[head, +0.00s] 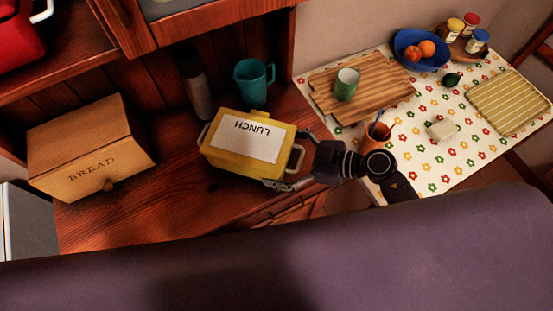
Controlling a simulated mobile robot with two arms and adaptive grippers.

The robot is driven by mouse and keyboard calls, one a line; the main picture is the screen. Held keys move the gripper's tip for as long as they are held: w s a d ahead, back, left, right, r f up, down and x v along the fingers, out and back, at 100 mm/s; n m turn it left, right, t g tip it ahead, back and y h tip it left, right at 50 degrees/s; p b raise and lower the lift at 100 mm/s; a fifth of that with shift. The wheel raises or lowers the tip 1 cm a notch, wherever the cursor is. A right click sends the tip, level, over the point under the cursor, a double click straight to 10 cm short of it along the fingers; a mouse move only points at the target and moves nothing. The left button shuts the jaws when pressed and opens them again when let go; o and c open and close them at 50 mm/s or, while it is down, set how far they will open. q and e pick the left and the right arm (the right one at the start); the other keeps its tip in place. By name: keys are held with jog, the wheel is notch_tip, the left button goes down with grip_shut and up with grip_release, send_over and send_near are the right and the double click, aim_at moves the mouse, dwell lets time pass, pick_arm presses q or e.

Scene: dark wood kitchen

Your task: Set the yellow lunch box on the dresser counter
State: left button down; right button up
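The yellow lunch box (217,152) has a white label reading LUNCH, upside down in the picture, and a pale handle at each end. It appears to rest flat on the dark red wood dresser counter (190,212); its underside is hidden. My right gripper (292,160) is at the box's right end, its fingers spread wide around the right handle. One finger is near the far corner, the other along the near edge. Contact with the box cannot be made out. My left gripper is not in view.
A wooden bread box (88,140) stands left on the counter. A teal jug (253,83) and grey bottle (197,88) stand behind the lunch box. A flowered table (480,150) at right holds a cutting board (385,92), green cup (346,84) and fruit bowl (404,42). Counter front-left is clear.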

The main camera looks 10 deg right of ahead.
jog(key=shift+f, duration=0.95)
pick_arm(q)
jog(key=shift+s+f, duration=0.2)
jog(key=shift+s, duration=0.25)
pick_arm(e)
jog(key=o, duration=1)
jog(key=b+v, duration=0.1)
jog(key=v, duration=1)
jog(key=shift+f, duration=0.1)
jog(key=shift+s+d+r, duration=0.2)
jog(key=shift+d+r, duration=0.1)
jog(key=shift+d, duration=0.15)
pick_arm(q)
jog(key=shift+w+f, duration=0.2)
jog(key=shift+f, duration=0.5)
